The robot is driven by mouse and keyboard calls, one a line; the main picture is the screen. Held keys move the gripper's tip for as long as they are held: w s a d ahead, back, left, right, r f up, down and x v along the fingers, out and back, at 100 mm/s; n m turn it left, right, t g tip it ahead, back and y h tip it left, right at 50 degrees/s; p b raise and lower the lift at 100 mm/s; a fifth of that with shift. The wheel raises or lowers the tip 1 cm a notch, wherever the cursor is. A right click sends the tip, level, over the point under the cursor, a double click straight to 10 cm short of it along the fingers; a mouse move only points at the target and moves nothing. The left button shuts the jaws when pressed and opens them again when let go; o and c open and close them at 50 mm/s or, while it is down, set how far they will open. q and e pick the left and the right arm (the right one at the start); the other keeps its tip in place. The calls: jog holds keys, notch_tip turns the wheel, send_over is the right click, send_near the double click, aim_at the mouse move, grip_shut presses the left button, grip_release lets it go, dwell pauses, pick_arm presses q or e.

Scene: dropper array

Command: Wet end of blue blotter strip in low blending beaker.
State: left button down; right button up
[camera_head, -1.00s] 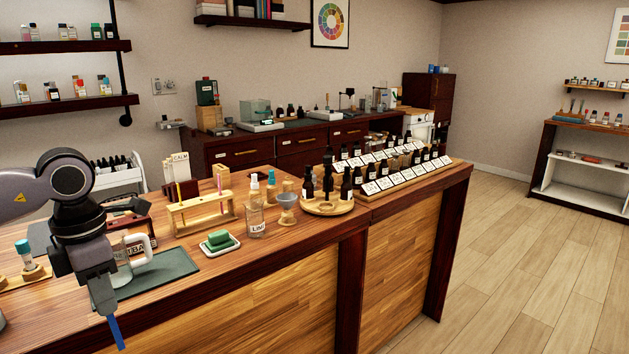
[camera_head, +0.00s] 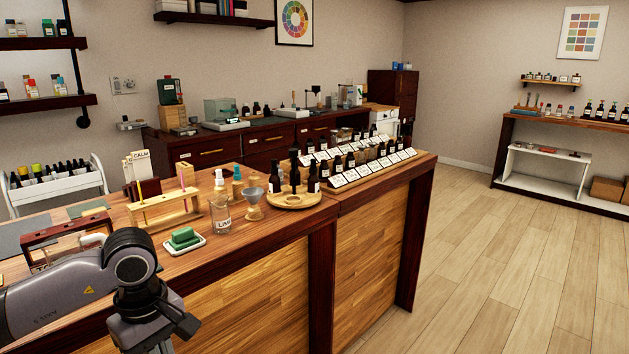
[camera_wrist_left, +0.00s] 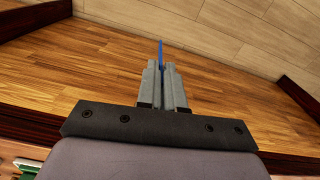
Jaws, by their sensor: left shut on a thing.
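My left gripper (camera_wrist_left: 162,72) is shut on a blue blotter strip (camera_wrist_left: 161,53), which sticks out past the fingertips in the left wrist view. In the head view my left arm reaches in at the bottom left, beyond the counter's front edge; the fingertips and strip are out of frame there. I cannot pick out the low blending beaker for sure; my arm covers that part of the counter. A clear glass vessel with a white label (camera_head: 221,214) stands on the counter, apart from my gripper. My right gripper is not in view.
On the counter (camera_head: 262,240) stand a green block on a white dish (camera_head: 185,244), a wooden rack (camera_head: 165,210), a small grey funnel on a stand (camera_head: 254,200), and a round tray of dark bottles (camera_head: 297,203). Rows of bottles with white cards (camera_head: 372,168) stand behind. Open floor lies right.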

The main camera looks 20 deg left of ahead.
pick_arm(q)
jog(key=w+d+f+m+b, duration=0.1)
jog(key=w+d+m, duration=0.3)
jog(key=d+m, duration=0.9)
jog(key=shift+f+m, duration=0.2)
jog(key=shift+m, duration=0.3)
